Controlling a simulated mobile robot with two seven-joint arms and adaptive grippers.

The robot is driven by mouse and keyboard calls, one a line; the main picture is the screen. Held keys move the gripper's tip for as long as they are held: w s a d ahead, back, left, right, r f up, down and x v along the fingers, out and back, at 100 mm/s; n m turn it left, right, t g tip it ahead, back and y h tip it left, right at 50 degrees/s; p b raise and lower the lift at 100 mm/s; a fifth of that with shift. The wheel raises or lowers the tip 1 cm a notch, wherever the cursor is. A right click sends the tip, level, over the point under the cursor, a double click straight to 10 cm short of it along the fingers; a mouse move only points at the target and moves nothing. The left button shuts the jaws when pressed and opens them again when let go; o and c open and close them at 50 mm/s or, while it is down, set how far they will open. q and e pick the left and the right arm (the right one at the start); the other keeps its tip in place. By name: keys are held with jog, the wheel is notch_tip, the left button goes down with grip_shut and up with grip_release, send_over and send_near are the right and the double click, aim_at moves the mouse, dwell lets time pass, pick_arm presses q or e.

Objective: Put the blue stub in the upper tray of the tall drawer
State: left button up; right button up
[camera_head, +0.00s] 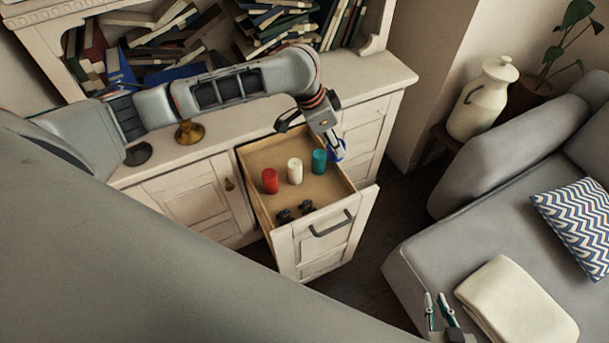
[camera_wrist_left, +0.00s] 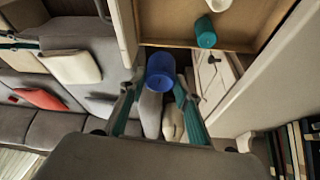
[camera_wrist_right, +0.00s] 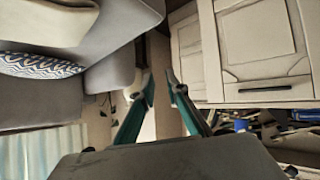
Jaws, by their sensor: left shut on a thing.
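The blue stub (camera_head: 338,151) is held in my left gripper (camera_head: 333,143), just beyond the right side of the pulled-out tall drawer. In the left wrist view the blue stub (camera_wrist_left: 160,72) is between the two fingertips, apart from the drawer wall. The drawer's upper tray (camera_head: 262,158) is open and holds a red stub (camera_head: 270,181), a white stub (camera_head: 294,171) and a teal stub (camera_head: 319,161), all upright in a row. My right gripper (camera_head: 436,299) is low at the front right, its fingers apart and empty; it also shows in the right wrist view (camera_wrist_right: 158,76).
Two small dark objects (camera_head: 294,211) sit near the drawer's front. The middle of the tray in front of the stubs is bare. The cabinet top (camera_head: 220,137) bears a brass stand (camera_head: 189,132). A grey sofa (camera_head: 480,230) is at the right; books fill the shelf behind.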

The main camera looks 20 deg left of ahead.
pick_arm(q)
jog(key=f+b, duration=0.1)
jog(key=f, duration=0.5)
jog(key=f+b, duration=0.1)
jog(key=f, duration=0.6)
jog(key=d+f+b, duration=0.1)
jog(key=f+b, duration=0.1)
jog(key=f, duration=0.5)
jog(key=shift+s+f, duration=0.2)
jog(key=shift+s, duration=0.05)
jog(key=o, duration=1.1)
jog(key=shift+o, duration=0.2)
